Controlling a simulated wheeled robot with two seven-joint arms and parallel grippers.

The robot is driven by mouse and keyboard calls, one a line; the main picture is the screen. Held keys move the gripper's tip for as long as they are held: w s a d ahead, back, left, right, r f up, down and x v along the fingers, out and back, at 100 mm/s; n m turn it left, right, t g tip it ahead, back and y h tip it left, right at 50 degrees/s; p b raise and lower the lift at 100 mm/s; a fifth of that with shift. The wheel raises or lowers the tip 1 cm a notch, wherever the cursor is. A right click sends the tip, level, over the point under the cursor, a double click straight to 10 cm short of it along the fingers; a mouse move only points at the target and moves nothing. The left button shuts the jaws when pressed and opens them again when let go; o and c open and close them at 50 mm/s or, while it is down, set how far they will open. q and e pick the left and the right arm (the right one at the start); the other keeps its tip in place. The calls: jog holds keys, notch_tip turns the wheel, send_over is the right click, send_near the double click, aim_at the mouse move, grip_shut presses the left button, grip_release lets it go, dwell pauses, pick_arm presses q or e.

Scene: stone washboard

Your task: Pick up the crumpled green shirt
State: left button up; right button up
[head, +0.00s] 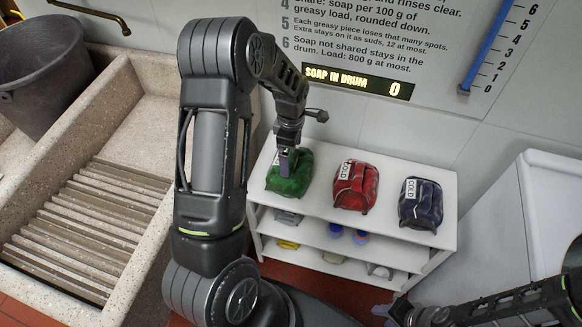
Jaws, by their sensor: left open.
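My left arm does not cover most of the shirt. My right gripper (394,314) is low at the right, near the bottom edge, and its fingers are not clear.
A red bundle (356,186) and a dark blue bundle (421,204), both labelled COLD, lie to the right on the shelf unit (447,220). Lower shelves hold several small items. A stone washboard sink (130,150) stands left, a white machine (545,215) right.

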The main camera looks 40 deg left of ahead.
pick_arm(q)
jog(key=shift+c, duration=0.2)
jog(key=c, duration=2.1)
